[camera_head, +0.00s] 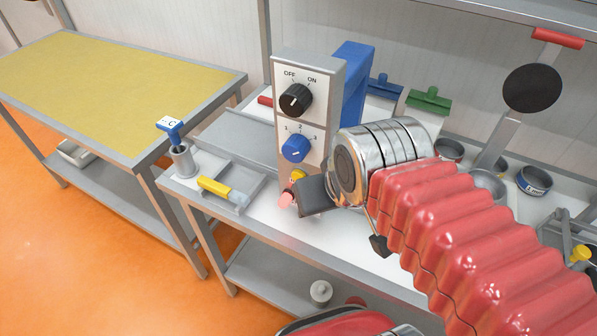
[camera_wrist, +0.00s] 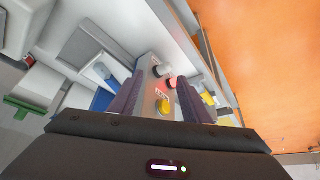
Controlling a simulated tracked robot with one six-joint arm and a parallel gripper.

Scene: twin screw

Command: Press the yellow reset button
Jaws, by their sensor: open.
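The yellow button (camera_head: 298,176) is on the lower front of the grey control box (camera_head: 309,68), below the blue knob (camera_head: 296,148). In the wrist view the yellow button (camera_wrist: 164,107) shows between my two dark fingers. A pink-red button or lamp (camera_head: 286,198) is below it in the head view and also shows in the wrist view (camera_wrist: 172,82). My gripper (camera_head: 300,192) is open and empty, close to the box's lower front, and partly covers it in the head view. I cannot tell whether a finger touches the box.
A black OFF/ON knob (camera_head: 295,100) is at the box's top. A yellow-handled tool (camera_head: 222,190) lies in a tray left of the box, with a metal cup (camera_head: 182,160) behind. Cans (camera_head: 534,180) stand at right. A yellow-topped table (camera_head: 100,85) is at left.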

